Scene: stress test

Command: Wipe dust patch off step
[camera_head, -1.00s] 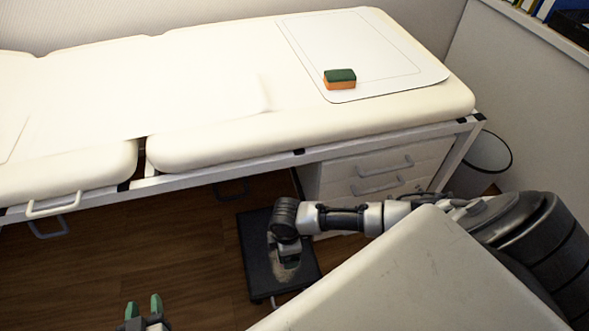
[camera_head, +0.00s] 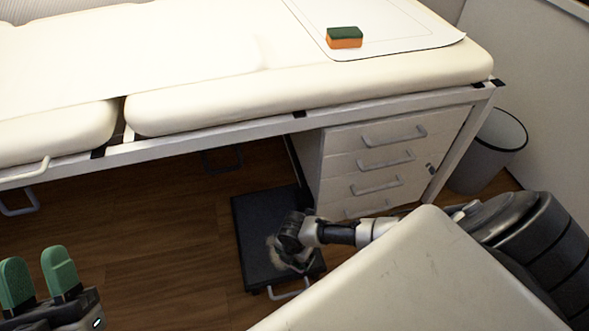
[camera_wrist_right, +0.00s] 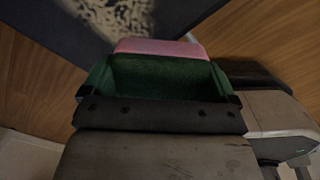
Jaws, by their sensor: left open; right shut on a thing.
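The dark step (camera_head: 250,222) stands on the floor beside the drawer cabinet. A pale dust patch (camera_head: 276,252) is on its top, partly hidden by my right wrist; it also shows in the right wrist view (camera_wrist_right: 118,14). My right gripper (camera_wrist_right: 160,72), with green fingers, is shut on a pink thing (camera_wrist_right: 160,47) of which only an edge shows. It is above the step close to the patch; I cannot tell whether the pink thing touches it. My left gripper (camera_head: 38,278) is open and empty at the lower left, away from the step.
A green and orange sponge (camera_head: 344,37) lies on the padded couch (camera_head: 210,95) above. The drawer cabinet (camera_head: 375,165) stands right of the step, with a grey bin (camera_head: 490,150) beyond. Wooden floor (camera_head: 165,225) left of the step is clear.

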